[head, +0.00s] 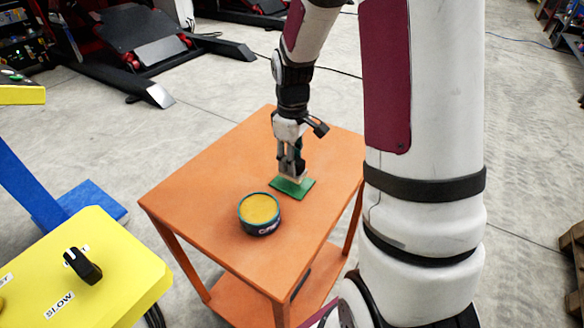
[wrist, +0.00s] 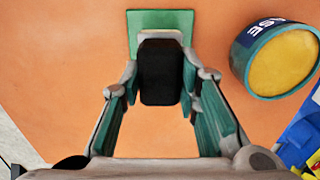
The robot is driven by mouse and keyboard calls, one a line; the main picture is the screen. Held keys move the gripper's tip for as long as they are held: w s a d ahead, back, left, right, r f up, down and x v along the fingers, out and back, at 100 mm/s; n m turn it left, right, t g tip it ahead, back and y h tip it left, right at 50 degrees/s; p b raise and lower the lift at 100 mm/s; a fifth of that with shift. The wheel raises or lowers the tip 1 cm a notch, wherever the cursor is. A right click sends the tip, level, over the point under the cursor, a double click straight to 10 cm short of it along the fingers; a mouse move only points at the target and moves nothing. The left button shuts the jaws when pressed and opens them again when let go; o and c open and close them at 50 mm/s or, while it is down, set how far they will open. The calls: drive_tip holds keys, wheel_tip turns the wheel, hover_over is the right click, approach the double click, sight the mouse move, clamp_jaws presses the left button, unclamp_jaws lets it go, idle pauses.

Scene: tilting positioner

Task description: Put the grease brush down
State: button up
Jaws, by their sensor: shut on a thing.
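My gripper (head: 290,168) points down over the small green pad (head: 301,188) on the orange table. In the wrist view my gripper (wrist: 160,78) is shut on the grease brush (wrist: 160,88), whose dark end shows between the two fingertips. The brush is upright, right above the green pad (wrist: 160,19). In the head view the fingers hide most of the brush, and a pale part shows just over the pad. I cannot tell whether it touches the pad.
An open tin of yellow grease (head: 260,211) stands on the orange table (head: 207,184), beside the pad; it also shows in the wrist view (wrist: 275,62). A yellow control box (head: 100,262) with a black knob stands at the lower left. The table's far left part is clear.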

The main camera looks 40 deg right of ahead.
wheel_tip(320, 180, down, 3)
drive_tip(key=shift+r, duration=0.2)
drive_tip(key=o, duration=1)
drive_tip(key=shift+o, duration=0.2)
drive_tip(key=shift+f, duration=0.1)
wheel_tip(320, 180, up, 13)
drive_tip(key=s+a+r+m+t, duration=0.2)
drive_tip(key=s+a+r, duration=0.6)
drive_tip(key=s+r, duration=0.1)
drive_tip(key=s+a+m+t, duration=0.1)
drive_tip(key=s+a, duration=0.1)
drive_tip(key=s, duration=0.4)
drive_tip(key=s+a+m, duration=0.1)
drive_tip(key=s+a, duration=0.2)
drive_tip(key=s, duration=0.3)
drive_tip(key=shift+s+a+r+t+p, duration=0.15)
drive_tip(key=shift+s+a+t+p, duration=0.15)
drive_tip(key=shift+t+p, duration=0.1)
